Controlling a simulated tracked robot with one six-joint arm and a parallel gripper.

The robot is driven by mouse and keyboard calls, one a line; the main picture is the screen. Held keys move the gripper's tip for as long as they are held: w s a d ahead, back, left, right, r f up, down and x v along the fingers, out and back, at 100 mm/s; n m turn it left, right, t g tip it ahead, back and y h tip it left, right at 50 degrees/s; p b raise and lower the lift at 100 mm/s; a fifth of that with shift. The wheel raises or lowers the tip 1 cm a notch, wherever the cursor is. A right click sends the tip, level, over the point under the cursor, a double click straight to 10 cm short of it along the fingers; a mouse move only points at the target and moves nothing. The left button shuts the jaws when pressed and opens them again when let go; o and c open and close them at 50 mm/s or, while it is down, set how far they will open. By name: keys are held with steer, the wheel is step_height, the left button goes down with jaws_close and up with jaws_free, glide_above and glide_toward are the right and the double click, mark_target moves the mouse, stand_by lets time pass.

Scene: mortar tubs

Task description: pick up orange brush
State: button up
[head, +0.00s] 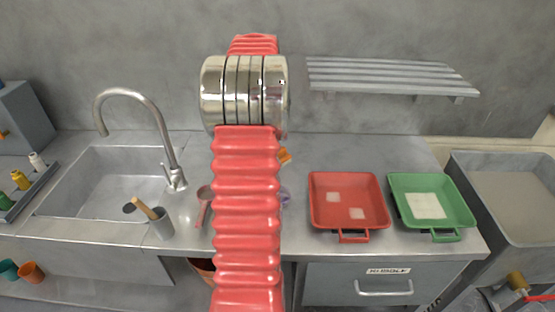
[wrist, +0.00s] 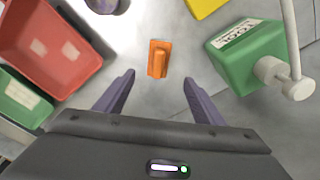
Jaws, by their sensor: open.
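The orange brush (wrist: 158,58) lies on the grey counter in the wrist view, ahead of my gripper and between the lines of its two fingers. In the head view only a small orange piece (head: 284,155) shows beside my red arm, which hides the rest. My gripper (wrist: 160,92) is open and empty, its two purple fingers spread apart. The brush lies beyond the fingertips and is not between them. My gripper is hidden in the head view.
A red tray (wrist: 45,75) and a green tray (wrist: 22,100) lie left in the wrist view. A green container (wrist: 243,62) with a pale nozzle stands right of the brush. A yellow object (wrist: 205,6) and a purple one (wrist: 103,5) are at the top edge. A sink (head: 110,185) is left in the head view.

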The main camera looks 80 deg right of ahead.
steer(key=f, duration=0.7)
steer(key=shift+s+d+f, duration=0.15)
steer(key=shift+s+d, duration=0.1)
steer(key=shift+d, duration=0.1)
steer(key=shift+s+d+f, duration=0.15)
steer(key=shift+f, duration=1.15)
steer(key=shift+s+d+f, duration=0.1)
steer(key=shift+s+f, duration=0.05)
steer(key=shift+f, duration=1.1)
steer(key=shift+c, duration=0.5)
steer(key=c, duration=1.2)
steer(key=shift+r, duration=0.1)
step_height(320, 180, up, 18)
steer(key=shift+f, duration=0.1)
